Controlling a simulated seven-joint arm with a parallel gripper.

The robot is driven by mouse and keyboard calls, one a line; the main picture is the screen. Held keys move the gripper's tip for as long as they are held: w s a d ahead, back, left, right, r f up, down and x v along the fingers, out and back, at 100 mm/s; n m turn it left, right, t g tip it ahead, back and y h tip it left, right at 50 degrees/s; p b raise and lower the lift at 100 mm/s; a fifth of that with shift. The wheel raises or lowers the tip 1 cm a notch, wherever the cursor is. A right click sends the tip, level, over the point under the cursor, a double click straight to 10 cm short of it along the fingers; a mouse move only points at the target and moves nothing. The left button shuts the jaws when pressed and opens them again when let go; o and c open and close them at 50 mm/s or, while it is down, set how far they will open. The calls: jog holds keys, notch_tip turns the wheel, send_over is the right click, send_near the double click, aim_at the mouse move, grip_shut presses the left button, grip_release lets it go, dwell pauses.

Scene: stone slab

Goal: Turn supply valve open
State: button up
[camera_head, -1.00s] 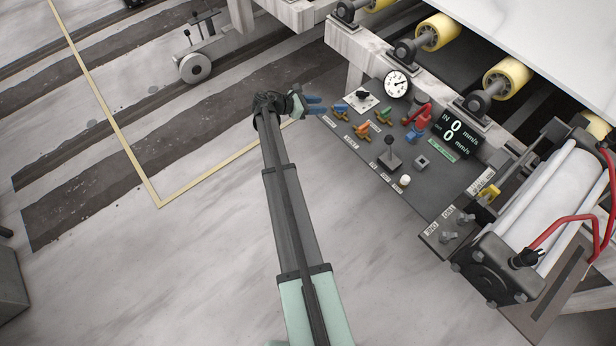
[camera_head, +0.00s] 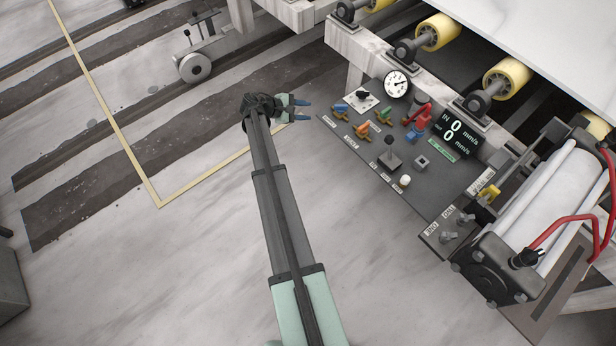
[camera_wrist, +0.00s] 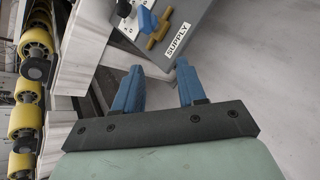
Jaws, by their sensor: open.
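The supply valve (camera_head: 341,108) is a small brass-yellow body with a blue lever at the left end of the dark control panel (camera_head: 440,180). In the wrist view the valve (camera_wrist: 157,32) shows beyond the fingertips, beside a white label reading SUPPLY (camera_wrist: 177,40). My gripper (camera_head: 303,110) has blue fingers pointing right, toward the panel's left edge. In the wrist view my gripper (camera_wrist: 160,68) is open and empty, with clear space between its fingers. The fingers are apart from the valve.
Similar valves with orange (camera_head: 362,129) and green (camera_head: 384,115) levers stand close by. A black knob (camera_head: 362,94), a gauge (camera_head: 396,84) and a joystick (camera_head: 391,154) are on the panel. Yellow rollers (camera_head: 437,32) lie behind.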

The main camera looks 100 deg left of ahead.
jog(key=w+d+f+m+g+h, duration=0.1)
jog(key=d+f+m, duration=0.3)
jog(key=d, duration=0.7)
jog(key=w+d+f+m+g+h, duration=0.2)
jog(key=d+f+m+g, duration=0.2)
jog(key=d, duration=0.7)
jog(key=shift+w+m+g, duration=0.3)
jog(key=shift+w, duration=0.1)
